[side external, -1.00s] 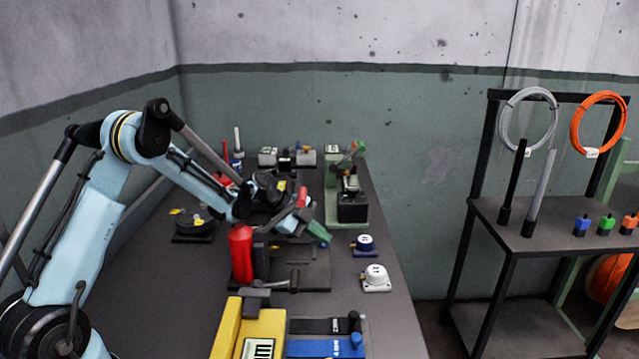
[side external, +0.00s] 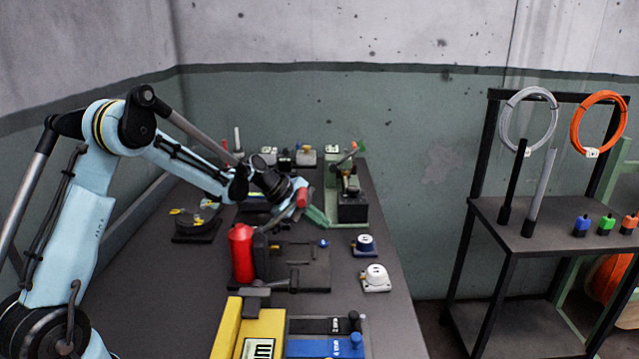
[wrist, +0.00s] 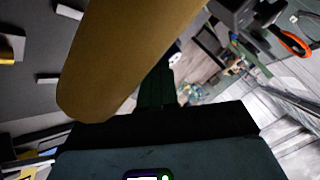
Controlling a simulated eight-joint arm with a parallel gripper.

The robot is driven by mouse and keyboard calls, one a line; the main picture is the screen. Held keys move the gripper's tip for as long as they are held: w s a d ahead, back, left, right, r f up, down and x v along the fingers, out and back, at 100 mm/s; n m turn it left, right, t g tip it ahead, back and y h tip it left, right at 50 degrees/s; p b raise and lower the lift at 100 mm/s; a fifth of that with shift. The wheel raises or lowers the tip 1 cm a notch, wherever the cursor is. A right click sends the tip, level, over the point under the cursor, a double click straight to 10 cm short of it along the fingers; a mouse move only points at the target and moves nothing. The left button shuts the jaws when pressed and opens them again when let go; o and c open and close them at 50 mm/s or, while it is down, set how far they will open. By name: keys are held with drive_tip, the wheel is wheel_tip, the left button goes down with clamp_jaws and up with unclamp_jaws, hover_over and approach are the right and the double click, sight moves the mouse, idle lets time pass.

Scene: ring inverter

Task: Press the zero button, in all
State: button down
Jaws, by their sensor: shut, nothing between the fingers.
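My gripper (side external: 316,214) is at the far side of the black fixture, in front of the green-based stand, in the side view. Its greenish fingers are together and hold nothing. In the wrist view the dark green fingers (wrist: 157,88) point away from the camera. A small blue button (side external: 323,243) shows on the black fixture plate (side external: 305,272), nearer the camera than my fingers and apart from them. No label can be read on it, so I cannot tell whether it is the zero button. A lit display (wrist: 148,175) shows partly at the wrist view's bottom edge.
A red cylinder (side external: 242,253) stands at the fixture's left. A blue-topped unit (side external: 365,244) and a white unit (side external: 375,277) sit to the right. The green-based stand (side external: 347,195) is behind. A yellow block (side external: 249,326) is in front. A tan shape (wrist: 135,55) blocks much of the wrist view.

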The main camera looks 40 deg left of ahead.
drive_tip(key=shift+r, duration=1.5)
